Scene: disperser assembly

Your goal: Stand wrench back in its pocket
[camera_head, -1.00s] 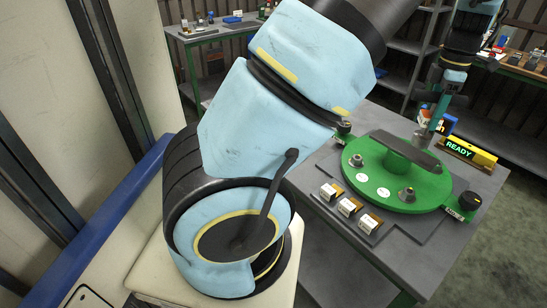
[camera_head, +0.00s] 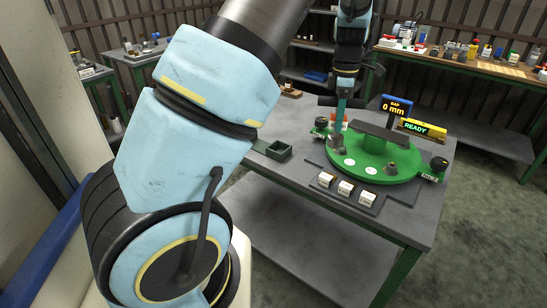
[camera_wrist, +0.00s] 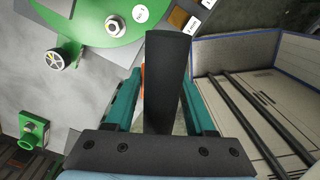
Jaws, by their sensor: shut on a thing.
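My gripper (camera_head: 342,118) hangs past the far left side of the green disc, fingers pointing down. In the wrist view its teal fingers (camera_wrist: 162,100) are shut on a long dark bar, which I take to be the wrench (camera_wrist: 168,70). A grey metal part (camera_head: 337,146) shows just below the fingers in the head view; I cannot tell whether it is the wrench's lower end.
The green disc (camera_head: 405,166) carries a dark crossbar (camera_head: 385,134) and hex nuts. Three small labelled blocks (camera_head: 345,188) lie in front. A yellow READY box (camera_head: 422,128) and blue gap display reading 0 mm (camera_head: 396,106) stand behind. Bare bench (camera_head: 265,122) lies to the left.

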